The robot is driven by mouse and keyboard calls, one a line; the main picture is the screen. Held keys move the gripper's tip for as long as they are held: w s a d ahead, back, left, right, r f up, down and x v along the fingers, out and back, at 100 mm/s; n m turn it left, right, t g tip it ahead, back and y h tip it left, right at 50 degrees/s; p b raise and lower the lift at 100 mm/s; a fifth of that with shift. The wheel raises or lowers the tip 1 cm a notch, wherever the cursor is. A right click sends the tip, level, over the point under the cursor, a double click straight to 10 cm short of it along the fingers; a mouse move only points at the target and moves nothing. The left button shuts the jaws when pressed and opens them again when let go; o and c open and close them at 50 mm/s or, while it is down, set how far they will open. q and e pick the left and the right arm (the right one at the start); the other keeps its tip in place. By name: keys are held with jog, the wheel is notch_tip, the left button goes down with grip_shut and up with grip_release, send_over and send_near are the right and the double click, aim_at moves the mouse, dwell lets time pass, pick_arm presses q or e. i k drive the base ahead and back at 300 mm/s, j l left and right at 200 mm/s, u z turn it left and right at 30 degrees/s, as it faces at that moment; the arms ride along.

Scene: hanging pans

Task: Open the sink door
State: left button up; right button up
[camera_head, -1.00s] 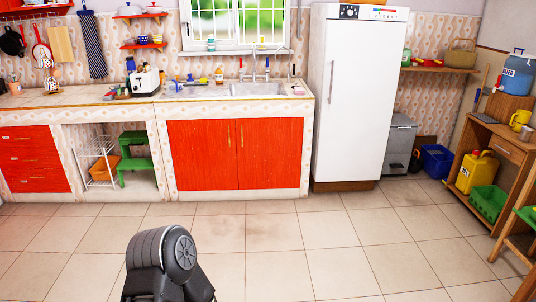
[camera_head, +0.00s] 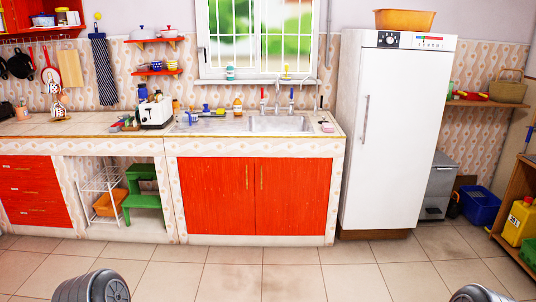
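The sink door is a pair of red panels under the counter, a left panel (camera_head: 216,196) and a right panel (camera_head: 293,196). Both look closed, with thin vertical handles close to the seam between them. The sink (camera_head: 280,124) is set in the counter above. Dark grey rounded parts of my own arms show at the bottom edge, one at the left and one at the right. They are well short of the doors, with floor between. Neither gripper's fingers are in the picture.
A white fridge (camera_head: 391,135) stands right of the sink cabinet. Left of it is an open bay with a white rack (camera_head: 101,190) and a green step stool (camera_head: 142,195). A wooden shelf unit (camera_head: 517,190) is at the right. The tiled floor (camera_head: 235,275) before the doors is clear.

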aim_at(291, 194)
jog(key=i+j, duration=0.15)
jog(key=i, duration=0.55)
jog(key=i+j, duration=0.1)
jog(key=i, duration=0.55)
jog(key=i+j, duration=0.15)
jog(key=i, duration=0.55)
jog(key=i+j+z, duration=0.15)
jog(key=i+z, duration=0.25)
jog(key=i+j+z, duration=0.75)
jog(key=i+l, duration=0.05)
jog(key=i, duration=0.05)
